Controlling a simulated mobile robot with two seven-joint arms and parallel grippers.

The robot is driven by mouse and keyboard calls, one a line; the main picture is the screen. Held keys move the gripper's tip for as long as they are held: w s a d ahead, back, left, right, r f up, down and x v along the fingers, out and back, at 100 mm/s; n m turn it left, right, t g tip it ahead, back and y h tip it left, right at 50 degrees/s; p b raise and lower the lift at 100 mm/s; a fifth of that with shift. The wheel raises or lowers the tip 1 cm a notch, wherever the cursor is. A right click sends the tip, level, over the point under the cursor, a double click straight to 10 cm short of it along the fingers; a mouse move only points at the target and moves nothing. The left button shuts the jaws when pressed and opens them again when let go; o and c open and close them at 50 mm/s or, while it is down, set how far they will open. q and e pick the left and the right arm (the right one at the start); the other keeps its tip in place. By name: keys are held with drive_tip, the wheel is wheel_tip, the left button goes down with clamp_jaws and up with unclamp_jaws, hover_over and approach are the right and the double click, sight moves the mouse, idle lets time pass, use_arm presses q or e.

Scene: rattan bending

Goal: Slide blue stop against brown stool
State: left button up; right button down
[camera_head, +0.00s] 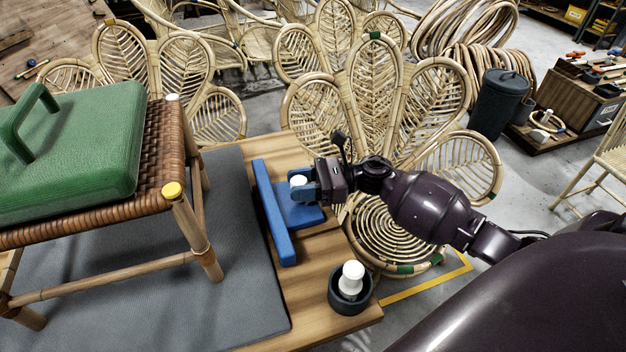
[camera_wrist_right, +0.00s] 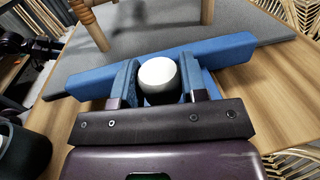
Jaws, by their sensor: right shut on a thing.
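The blue stop (camera_head: 274,212) lies on the wooden table with its long bar along the edge of the grey mat. Its bar also shows in the right wrist view (camera_wrist_right: 228,50). My right gripper (camera_head: 300,186) is shut on the white knob (camera_wrist_right: 158,76) of the stop, with a blue finger pad on each side. The brown stool (camera_head: 172,170) has a woven seat and stands on the mat left of the stop. A clear gap of mat lies between its near leg and the bar.
A green case (camera_head: 70,152) with a handle rests on the stool. A dark cup (camera_head: 342,300) holding a white peg stands at the table's right front. The grey mat (camera_head: 236,270) is bare beside the stool. Rattan chairs (camera_head: 375,90) stand close behind the table.

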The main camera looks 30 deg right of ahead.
drive_tip(key=x, duration=0.3)
drive_tip(key=s+x, duration=0.1)
drive_tip(key=x, duration=0.6)
drive_tip(key=shift+s+a, duration=0.25)
drive_tip(key=shift+a, duration=0.5)
drive_tip(key=c, duration=0.7)
unclamp_jaws()
drive_tip(key=shift+o, duration=0.2)
drive_tip(key=v, duration=1)
drive_tip(key=shift+d, duration=0.4)
